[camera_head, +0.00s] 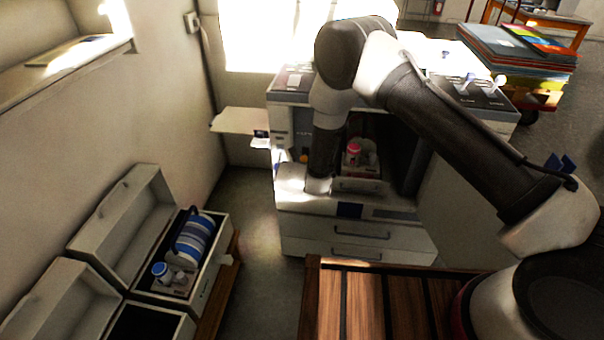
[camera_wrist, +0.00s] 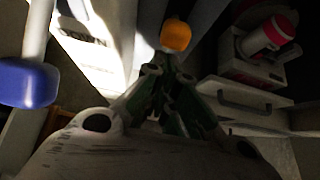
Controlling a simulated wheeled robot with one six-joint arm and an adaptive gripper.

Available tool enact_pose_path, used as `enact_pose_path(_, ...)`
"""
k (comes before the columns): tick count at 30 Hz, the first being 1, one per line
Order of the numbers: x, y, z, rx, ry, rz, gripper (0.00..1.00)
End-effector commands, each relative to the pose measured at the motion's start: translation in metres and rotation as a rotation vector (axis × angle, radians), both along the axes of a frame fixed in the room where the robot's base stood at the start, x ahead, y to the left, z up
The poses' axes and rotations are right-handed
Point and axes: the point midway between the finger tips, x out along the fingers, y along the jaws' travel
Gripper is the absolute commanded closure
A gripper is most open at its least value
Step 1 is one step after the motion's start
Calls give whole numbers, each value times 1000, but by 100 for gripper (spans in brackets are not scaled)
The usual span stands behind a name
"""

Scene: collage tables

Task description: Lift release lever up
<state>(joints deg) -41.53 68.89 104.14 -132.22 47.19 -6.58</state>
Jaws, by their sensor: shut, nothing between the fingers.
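My gripper (camera_wrist: 168,72) shows in the wrist view with its dark green fingers together and nothing between them. An orange rounded knob (camera_wrist: 176,36) is just beyond the fingertips, with a small gap or light touch that I cannot tell apart. A blue rounded handle end (camera_wrist: 28,83) on a pale bar is at the left of the wrist view. I cannot tell for sure which of these is the release lever. In the head view, a small orange spot (camera_head: 304,157) shows on the machine (camera_head: 290,84) beside my arm; my fingers are hidden there.
The machine's open bay holds a white container with a pink-red lid (camera_head: 354,148), also in the wrist view (camera_wrist: 279,27). Drawers (camera_head: 360,230) are below it. A side shelf (camera_head: 240,121) sticks out left. Open cases (camera_head: 130,215) stand at the left; a slatted wooden top (camera_head: 365,300) is in front.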

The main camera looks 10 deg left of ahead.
Motion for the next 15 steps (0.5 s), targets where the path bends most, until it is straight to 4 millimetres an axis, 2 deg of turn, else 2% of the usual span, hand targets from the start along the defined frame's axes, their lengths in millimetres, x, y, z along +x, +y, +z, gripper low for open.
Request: enact_pose_path(15,1,1,15,0,-4,1,100)
